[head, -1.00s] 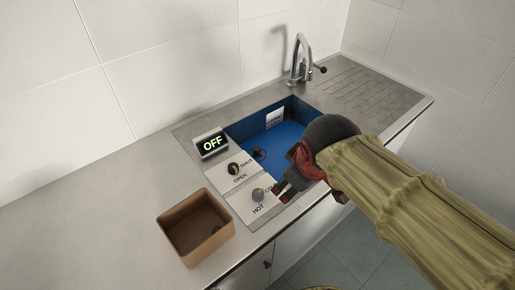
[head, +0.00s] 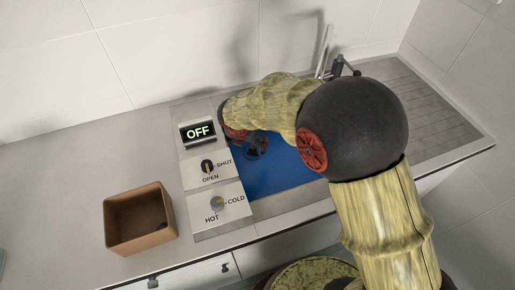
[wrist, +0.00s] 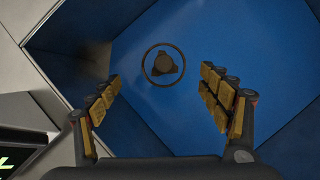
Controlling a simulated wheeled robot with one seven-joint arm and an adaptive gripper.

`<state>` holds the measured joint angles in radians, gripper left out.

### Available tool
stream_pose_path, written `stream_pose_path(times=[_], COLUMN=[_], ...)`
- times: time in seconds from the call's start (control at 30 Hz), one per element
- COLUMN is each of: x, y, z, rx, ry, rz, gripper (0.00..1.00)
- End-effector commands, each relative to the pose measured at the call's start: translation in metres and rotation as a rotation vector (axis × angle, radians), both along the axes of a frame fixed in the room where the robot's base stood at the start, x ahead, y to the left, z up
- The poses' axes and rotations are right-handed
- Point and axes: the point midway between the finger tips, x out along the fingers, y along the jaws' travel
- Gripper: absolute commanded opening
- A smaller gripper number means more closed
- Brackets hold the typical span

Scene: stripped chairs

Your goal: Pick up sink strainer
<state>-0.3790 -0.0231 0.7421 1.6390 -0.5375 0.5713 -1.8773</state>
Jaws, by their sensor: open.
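What looks like the sink strainer, a dark three-lobed piece within a thin dark ring (wrist: 162,64), lies on the blue floor of the sink (wrist: 215,45) in the wrist view. My gripper (wrist: 160,76) is open above it, with one finger on each side of the picture and the strainer showing between and beyond the fingertips. The fingers touch nothing that I can see. In the head view my arm reaches over the blue sink (head: 280,175) and covers much of it; the strainer cannot be told clearly there.
A brown open box (head: 140,245) with a small dark thing (head: 160,227) inside stands at the left. A display (head: 198,131) reading OFF and two knobs (head: 207,166) (head: 217,203) line the sink's left side. The tap (head: 325,50) stands behind my arm.

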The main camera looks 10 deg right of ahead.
Motion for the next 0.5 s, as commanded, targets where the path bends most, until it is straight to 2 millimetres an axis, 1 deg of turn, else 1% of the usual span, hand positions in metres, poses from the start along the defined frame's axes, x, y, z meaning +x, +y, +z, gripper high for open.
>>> stream_pose_path(times=[0.13,0.3,0.5], x=[0.002,0.008,0.012], y=[0.003,-0.001,-0.005], z=[-0.010,-0.027,-0.039], rx=[-0.011,-0.012,-0.012], ry=[0.006,0.007,0.006], rz=[0.031,0.030,0.029], gripper=[0.78,0.78,0.78])
